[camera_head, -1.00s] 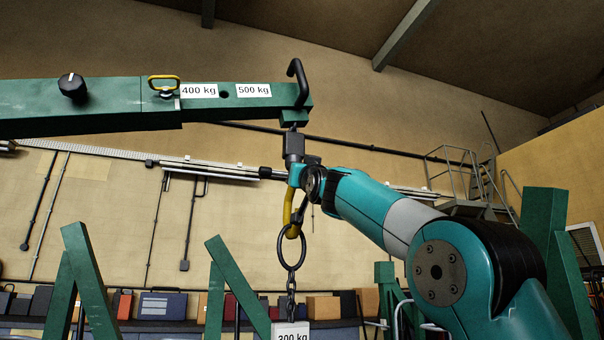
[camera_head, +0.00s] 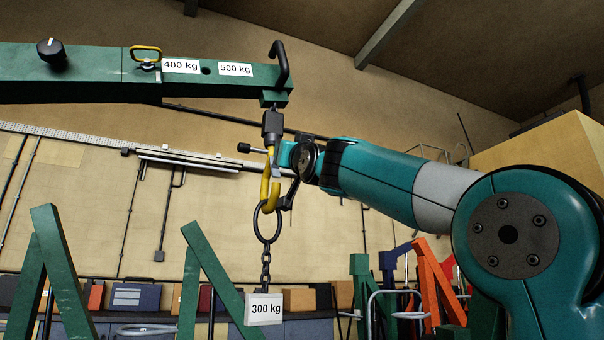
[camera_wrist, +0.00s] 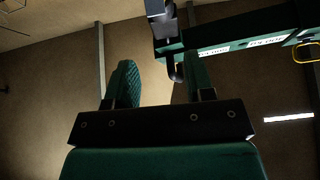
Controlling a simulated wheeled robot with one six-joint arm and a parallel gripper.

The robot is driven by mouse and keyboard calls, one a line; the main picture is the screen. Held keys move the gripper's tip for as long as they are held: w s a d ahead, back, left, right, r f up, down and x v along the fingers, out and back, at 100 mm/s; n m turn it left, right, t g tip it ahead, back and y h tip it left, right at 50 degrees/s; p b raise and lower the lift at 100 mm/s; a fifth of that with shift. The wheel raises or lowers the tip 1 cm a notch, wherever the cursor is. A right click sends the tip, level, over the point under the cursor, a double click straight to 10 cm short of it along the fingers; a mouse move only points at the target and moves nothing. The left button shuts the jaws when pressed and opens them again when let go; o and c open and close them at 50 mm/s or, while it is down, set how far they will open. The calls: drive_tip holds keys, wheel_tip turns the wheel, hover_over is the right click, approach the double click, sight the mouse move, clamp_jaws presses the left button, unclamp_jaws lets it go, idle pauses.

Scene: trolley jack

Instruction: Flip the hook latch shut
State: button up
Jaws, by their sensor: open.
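A yellow hook (camera_head: 270,185) hangs upright from a dark swivel (camera_head: 272,125) under the end of the green boom (camera_head: 100,75). A dark ring (camera_head: 267,224) hangs in the hook's lower bend, with a chain below it. The hook's latch cannot be made out clearly; my gripper partly covers that area. My gripper (camera_head: 287,190) is close at the hook's right side; whether they touch cannot be told.
A weight marked 300 kg (camera_head: 264,308) hangs on the chain. A black bent handle (camera_head: 281,63) tops the boom's end. Green frame legs (camera_head: 62,270) stand lower left, orange ones (camera_head: 432,282) lower right. A long bench with cases runs along the back wall.

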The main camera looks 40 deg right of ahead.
drive_tip(key=b+v, duration=0.2)
drive_tip(key=v, duration=0.6)
